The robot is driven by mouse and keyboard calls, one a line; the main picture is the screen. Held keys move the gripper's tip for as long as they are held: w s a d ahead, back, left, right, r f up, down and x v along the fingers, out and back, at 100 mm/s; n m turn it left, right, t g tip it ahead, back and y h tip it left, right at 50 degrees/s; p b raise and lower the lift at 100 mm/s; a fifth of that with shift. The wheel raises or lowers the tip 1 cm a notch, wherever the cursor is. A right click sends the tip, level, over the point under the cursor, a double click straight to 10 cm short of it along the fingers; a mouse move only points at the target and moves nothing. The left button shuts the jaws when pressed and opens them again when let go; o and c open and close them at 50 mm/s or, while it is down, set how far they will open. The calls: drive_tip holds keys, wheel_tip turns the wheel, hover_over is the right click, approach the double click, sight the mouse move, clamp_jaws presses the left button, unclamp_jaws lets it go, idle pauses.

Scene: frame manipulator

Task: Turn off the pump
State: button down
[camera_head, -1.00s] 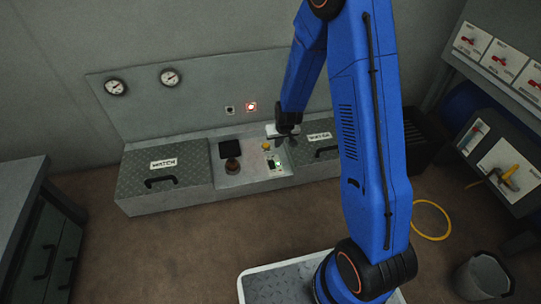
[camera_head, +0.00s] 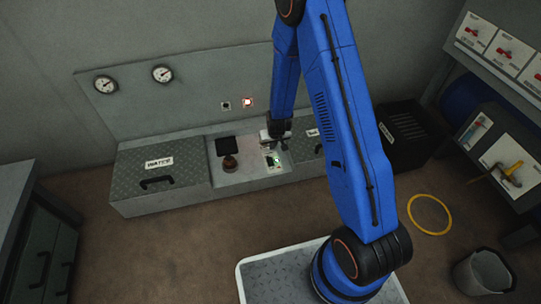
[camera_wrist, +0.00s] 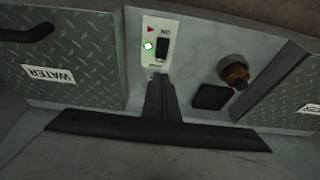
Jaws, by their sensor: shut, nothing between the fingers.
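The pump switch panel (camera_wrist: 163,46) is a small white plate with a black rocker (camera_wrist: 163,46), a lit green lamp (camera_wrist: 149,45) and a red triangle mark. It shows upside down in the wrist view, at the top centre. In the head view the switch panel (camera_head: 273,160) sits on the grey console, with a green glow. My gripper (camera_wrist: 158,80) is shut and empty, its tips close to the panel's edge below the rocker in the wrist view. I cannot tell whether they touch. In the head view my gripper (camera_head: 276,143) is just above the panel.
A brown round knob (camera_head: 229,163) and a black square (camera_head: 226,145) lie left of the switch. A WATER lid (camera_head: 145,180) is farther left. A red-lit indicator (camera_head: 247,102) and two gauges (camera_head: 105,84) are on the back panel. Open floor lies in front.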

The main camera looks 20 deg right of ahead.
sight(270, 160)
drive_tip(key=x, duration=1.3)
drive_tip(key=shift+s+f, duration=0.25)
drive_tip(key=shift+f, duration=0.3)
drive_tip(key=shift+w+f, duration=0.1)
drive_tip(key=shift+f, duration=0.05)
drive_tip(key=shift+s, duration=0.85)
drive_tip(key=shift+w+r, duration=0.1)
drive_tip(key=shift+r, duration=0.4)
drive_tip(key=v, duration=1.3)
drive_tip(key=shift+w, duration=0.15)
